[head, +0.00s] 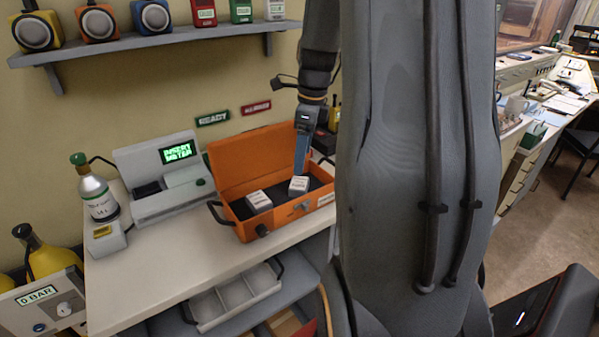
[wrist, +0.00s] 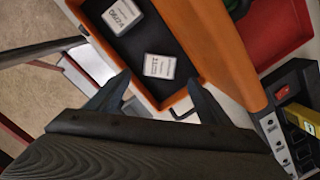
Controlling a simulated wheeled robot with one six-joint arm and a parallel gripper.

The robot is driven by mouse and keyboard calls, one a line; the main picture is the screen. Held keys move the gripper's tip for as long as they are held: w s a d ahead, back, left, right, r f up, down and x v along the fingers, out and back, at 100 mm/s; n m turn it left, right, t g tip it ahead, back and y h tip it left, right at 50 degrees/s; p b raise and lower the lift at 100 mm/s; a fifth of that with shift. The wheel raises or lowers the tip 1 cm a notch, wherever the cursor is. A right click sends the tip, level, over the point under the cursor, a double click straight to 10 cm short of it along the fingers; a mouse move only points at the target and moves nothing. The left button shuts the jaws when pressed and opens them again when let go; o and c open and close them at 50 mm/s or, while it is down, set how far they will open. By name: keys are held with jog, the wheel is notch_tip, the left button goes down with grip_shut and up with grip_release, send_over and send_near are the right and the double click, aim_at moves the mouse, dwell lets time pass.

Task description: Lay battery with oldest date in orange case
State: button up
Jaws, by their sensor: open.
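The orange case (head: 226,219) stands open on the white worktop, with its lid raised at the back and a dark lining. Two white block batteries lie in it, one at left (head: 258,201) and one at right (head: 299,184). The wrist view shows both, one near the top edge (wrist: 124,17) and one near the middle (wrist: 159,67). They bear printed labels whose dates I cannot read surely. My gripper (head: 301,172) is over the case at the right battery. In the wrist view my gripper (wrist: 160,82) is open, its fingertips spread on either side of the middle battery.
A grey device (head: 165,178) with a green display stands left of the case, beside a green-capped bottle (head: 97,190). A divided tray (head: 235,296) sits below the worktop. A shelf (head: 150,42) with several coloured items hangs above. My arm hides the worktop's right side.

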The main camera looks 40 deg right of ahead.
jog(key=s+a+f+n, duration=0.1)
jog(key=s+a+n, duration=0.2)
jog(key=a+n, duration=0.5)
jog(key=s+a+f+n, duration=0.2)
jog(key=s+a+n, duration=0.1)
jog(key=a+n, duration=0.4)
jog(key=s+a+f+n+h, duration=0.1)
jog(key=s+a+f+n, duration=0.1)
jog(key=a+n, duration=0.6)
jog(key=shift+s+a+n+t+b, duration=0.2)
jog(key=shift+s+n, duration=0.1)
jog(key=shift+n, duration=0.85)
jog(key=shift+s+a+n+t+b, duration=0.15)
jog(key=shift+s+n, duration=0.15)
jog(key=shift+n, duration=0.85)
